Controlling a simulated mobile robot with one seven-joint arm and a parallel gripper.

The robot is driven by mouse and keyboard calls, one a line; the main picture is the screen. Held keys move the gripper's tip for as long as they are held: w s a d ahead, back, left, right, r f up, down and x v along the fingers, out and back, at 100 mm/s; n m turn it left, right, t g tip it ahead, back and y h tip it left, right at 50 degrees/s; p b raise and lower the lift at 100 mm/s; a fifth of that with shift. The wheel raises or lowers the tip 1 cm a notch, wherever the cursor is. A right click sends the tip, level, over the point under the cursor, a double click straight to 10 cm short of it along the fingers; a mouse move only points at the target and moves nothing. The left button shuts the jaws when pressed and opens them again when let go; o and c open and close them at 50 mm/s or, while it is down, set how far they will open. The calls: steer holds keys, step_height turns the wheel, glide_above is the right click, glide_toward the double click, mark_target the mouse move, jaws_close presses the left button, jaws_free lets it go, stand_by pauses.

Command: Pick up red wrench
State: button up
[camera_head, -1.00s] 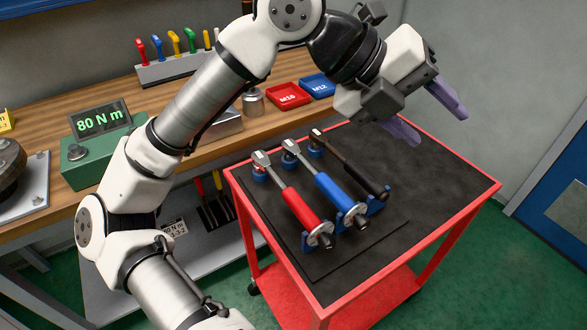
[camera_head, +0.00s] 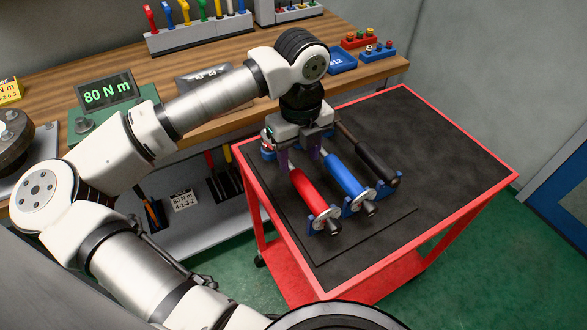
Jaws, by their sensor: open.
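The red wrench (camera_head: 309,190) lies in a holder on the black top of the red cart (camera_head: 455,228), leftmost of three wrenches. Its red handle points toward the front; its head end is hidden by my gripper. My gripper (camera_head: 300,164) points down over the upper part of the red wrench. Its purple fingers are apart, one to each side of the wrench's shaft as seen from here. I cannot tell how low the fingertips reach or whether they touch it.
The blue wrench (camera_head: 345,175) lies close to the right of the red one, and the black wrench (camera_head: 368,152) lies beyond it. The cart's right side is clear. A wooden bench (camera_head: 140,62) with a torque display (camera_head: 107,92) stands behind.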

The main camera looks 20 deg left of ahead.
mark_target(298, 173)
steer(key=shift+s+f+p, duration=0.2)
steer(key=shift+f+p, duration=0.3)
steer(key=shift+f, duration=0.85)
steer(key=shift+s+f+p, duration=0.15)
steer(key=shift+f+p, duration=0.3)
steer(key=shift+f, duration=0.9)
jaws_close()
